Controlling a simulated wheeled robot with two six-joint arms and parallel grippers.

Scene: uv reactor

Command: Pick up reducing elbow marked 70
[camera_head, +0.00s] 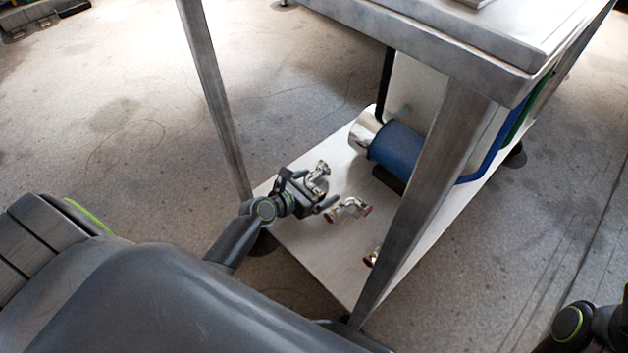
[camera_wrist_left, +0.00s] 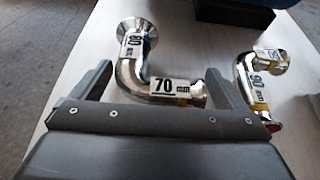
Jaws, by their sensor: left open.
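The reducing elbow marked 70 (camera_wrist_left: 188,90) is a shiny metal bend with white labels reading 70 and 80. It lies on the lower shelf (camera_head: 302,247) of a metal table. In the left wrist view it sits just ahead of my left gripper (camera_wrist_left: 170,92), between its spread fingers. In the head view the elbow (camera_head: 318,174) shows partly behind my left gripper (camera_head: 322,196), which is open and empty. Whether a finger touches the elbow I cannot tell. My right gripper is not in view; only part of my right arm shows at the lower right.
A second elbow, marked 90 (camera_wrist_left: 255,80), lies to the right and also shows in the head view (camera_head: 350,209). Another small fitting (camera_head: 371,258) is partly hidden by the front table leg (camera_head: 420,200). A blue cylinder (camera_head: 397,148) lies farther back. The tabletop (camera_head: 440,38) overhangs the shelf.

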